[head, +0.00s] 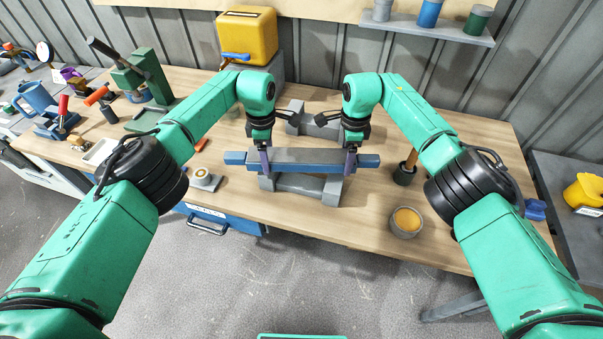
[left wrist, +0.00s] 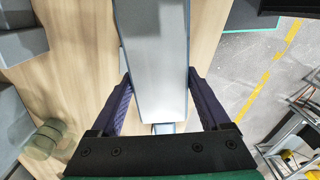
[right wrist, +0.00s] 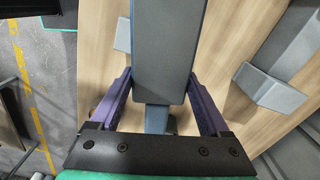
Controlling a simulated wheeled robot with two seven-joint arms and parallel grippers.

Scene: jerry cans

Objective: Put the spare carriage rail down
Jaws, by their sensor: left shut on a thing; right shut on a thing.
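The carriage rail (head: 308,160), a long grey bar with blue ends, lies level from left to right over the workbench. My left gripper (head: 264,160) is shut on it near its left end, and my right gripper (head: 350,161) near its right end. The rail also fills the middle of the left wrist view (left wrist: 156,50) and the right wrist view (right wrist: 168,55), between dark purple fingers. A grey cradle (head: 302,188) stands directly below the rail in the head view; I cannot tell whether they touch.
A second grey cradle (head: 302,126) stands behind the rail. A yellow jerry can (head: 247,36) stands at the back. A round tin with orange contents (head: 406,221) and a dark cup (head: 404,174) are on the right; a small grey block (head: 203,179) is on the left.

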